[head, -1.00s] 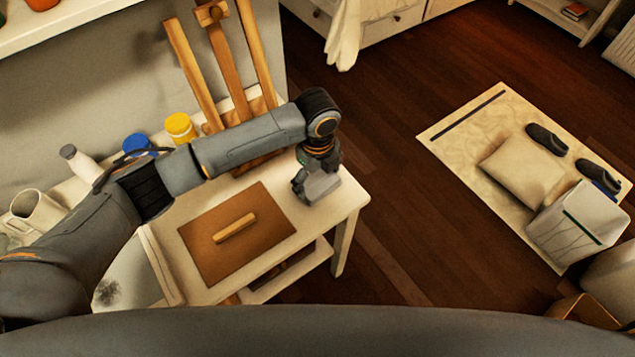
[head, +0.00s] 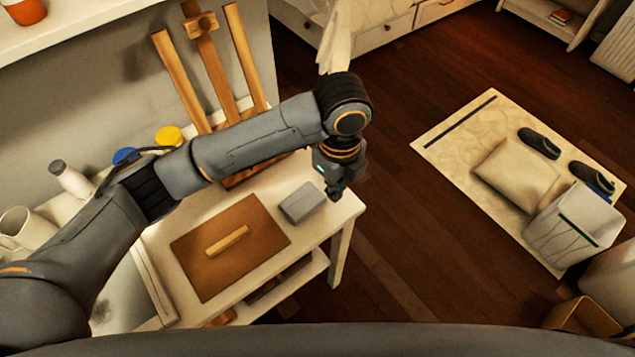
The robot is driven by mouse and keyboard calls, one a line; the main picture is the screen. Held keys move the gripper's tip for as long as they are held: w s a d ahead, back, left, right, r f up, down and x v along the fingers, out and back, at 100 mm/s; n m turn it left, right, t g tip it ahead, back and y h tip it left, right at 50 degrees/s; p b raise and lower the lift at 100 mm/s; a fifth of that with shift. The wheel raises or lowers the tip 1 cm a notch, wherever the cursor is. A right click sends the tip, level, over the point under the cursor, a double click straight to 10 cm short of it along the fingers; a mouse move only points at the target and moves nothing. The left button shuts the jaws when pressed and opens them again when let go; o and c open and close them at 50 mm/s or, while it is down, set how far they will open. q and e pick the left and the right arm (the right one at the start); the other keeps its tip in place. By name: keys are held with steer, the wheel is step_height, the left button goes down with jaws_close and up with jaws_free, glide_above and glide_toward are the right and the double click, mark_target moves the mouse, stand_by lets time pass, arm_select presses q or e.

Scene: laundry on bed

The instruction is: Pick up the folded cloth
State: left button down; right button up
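The folded cloth, a small grey block-like bundle (head: 302,203), lies on the white table (head: 318,225) near its right end, to the right of a brown board. My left gripper (head: 336,192) points down just right of the cloth, above the table's right edge, and appears clear of it. Its fingers are small and dark here, so I cannot tell whether they are open or shut. Nothing shows held in it. My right gripper is not in view.
The brown board (head: 205,275) with a wooden bar (head: 227,240) lies left of the cloth. A wooden easel (head: 185,80) stands behind. Jars with yellow (head: 168,136) and blue lids, a bottle (head: 72,181) and a white mug (head: 18,222) line the back.

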arm_select(q)
steer(key=s+d+r, duration=0.2)
steer(key=s+d, duration=0.1)
steer(key=s, duration=0.2)
steer(key=shift+d+r, duration=0.35)
steer(key=shift+d, duration=0.05)
steer(key=c, duration=2.1)
jaws_free()
steer(key=o, duration=1.7)
steer(key=shift+r, duration=0.15)
